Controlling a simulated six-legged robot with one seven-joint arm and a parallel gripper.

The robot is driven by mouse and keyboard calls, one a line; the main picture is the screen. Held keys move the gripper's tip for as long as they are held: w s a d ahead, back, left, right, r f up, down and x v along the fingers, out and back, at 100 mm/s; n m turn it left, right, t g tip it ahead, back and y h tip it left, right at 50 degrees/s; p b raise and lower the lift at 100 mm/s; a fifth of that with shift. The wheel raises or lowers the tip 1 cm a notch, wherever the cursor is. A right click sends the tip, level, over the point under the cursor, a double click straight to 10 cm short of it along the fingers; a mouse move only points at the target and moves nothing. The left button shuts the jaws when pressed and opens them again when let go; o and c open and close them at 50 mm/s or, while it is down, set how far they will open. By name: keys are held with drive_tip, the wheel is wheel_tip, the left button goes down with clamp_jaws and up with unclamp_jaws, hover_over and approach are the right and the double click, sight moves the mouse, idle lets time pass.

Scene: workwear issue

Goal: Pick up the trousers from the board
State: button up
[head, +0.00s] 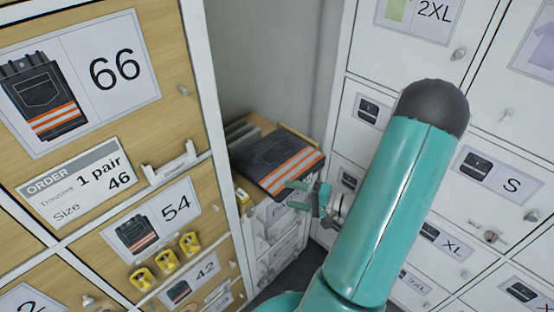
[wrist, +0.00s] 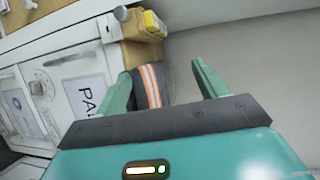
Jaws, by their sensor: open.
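The trousers (head: 268,160) are folded, dark grey with orange and pale stripes, and lie on a surface between the cabinets in the head view. A light wooden edge, seemingly the board (head: 299,134), shows behind them. My gripper (head: 319,194) is open and empty at the striped right end of the trousers. In the wrist view, the striped end of the trousers (wrist: 150,84) shows beside the left finger, inside the opening of my gripper (wrist: 162,68). The right finger stands apart from them. Whether the left finger touches the cloth, I cannot tell.
A wooden cabinet (head: 168,78) with size labels stands at the left, its order card (head: 78,183) reading 1 pair, trousers, size 46. White lockers (head: 420,60) stand at the right. A yellow object (wrist: 153,24) sits near the trousers in the wrist view.

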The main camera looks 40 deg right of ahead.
sight(296, 178)
drive_tip(key=s+d+f+m+t+h, duration=0.3)
drive_tip(key=s+d+f+m+h, duration=0.2)
drive_tip(key=d+f+h, duration=0.3)
drive_tip(key=shift+y, duration=0.3)
drive_tip(key=w, duration=0.4)
drive_tip(key=w+r, duration=0.1)
drive_tip(key=w, duration=0.8)
drive_tip(key=shift+w+d+r, duration=0.2)
drive_tip(key=shift+r, duration=0.05)
drive_tip(key=c, duration=1.2)
clamp_jaws()
drive_tip(key=shift+r, duration=0.15)
